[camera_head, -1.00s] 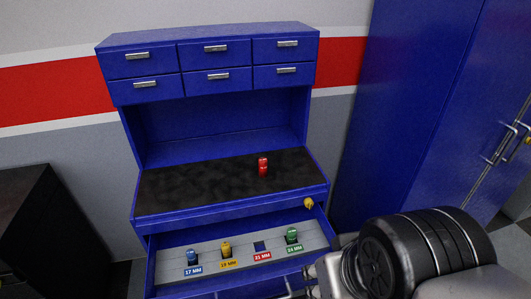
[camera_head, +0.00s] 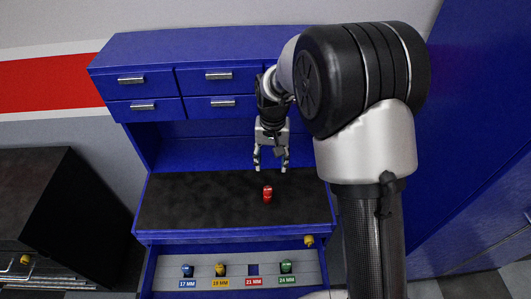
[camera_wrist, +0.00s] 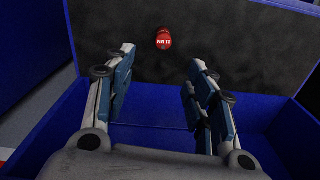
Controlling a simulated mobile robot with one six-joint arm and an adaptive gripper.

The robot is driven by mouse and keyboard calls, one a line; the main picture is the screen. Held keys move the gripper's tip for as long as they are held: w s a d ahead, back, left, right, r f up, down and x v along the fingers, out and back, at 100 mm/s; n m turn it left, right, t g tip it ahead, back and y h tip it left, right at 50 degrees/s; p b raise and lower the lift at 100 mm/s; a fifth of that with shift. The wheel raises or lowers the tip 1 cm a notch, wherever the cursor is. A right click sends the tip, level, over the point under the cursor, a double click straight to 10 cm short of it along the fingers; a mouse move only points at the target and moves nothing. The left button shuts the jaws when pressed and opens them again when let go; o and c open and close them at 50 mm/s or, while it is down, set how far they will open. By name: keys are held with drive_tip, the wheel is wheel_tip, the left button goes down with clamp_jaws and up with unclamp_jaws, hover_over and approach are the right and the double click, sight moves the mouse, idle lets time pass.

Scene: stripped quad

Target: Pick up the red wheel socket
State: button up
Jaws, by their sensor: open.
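The red wheel socket (camera_head: 267,194) stands upright on the black worktop of the blue workbench, right of the worktop's middle. In the wrist view the socket (camera_wrist: 163,38) shows beyond my fingertips, between the lines of the two fingers, with white lettering on it. My gripper (camera_head: 271,168) points down over the worktop, above the socket and apart from it. In the wrist view my gripper (camera_wrist: 160,62) has its two fingers wide apart with nothing between them.
Below the worktop (camera_head: 200,205) an open drawer (camera_head: 225,290) holds blue, yellow and green sockets beside size labels; the red 21 MM slot (camera_head: 253,270) is empty. Upper drawers (camera_head: 150,88) overhang the worktop at the back. A blue cabinet (camera_head: 470,190) stands at right. The worktop around the socket is clear.

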sight(268, 189)
drive_tip(key=f, duration=1.2)
drive_tip(key=w+f, duration=0.1)
drive_tip(key=f, duration=0.5)
drive_tip(key=shift+a+f, duration=0.35)
drive_tip(key=shift+a, duration=0.05)
clamp_jaws()
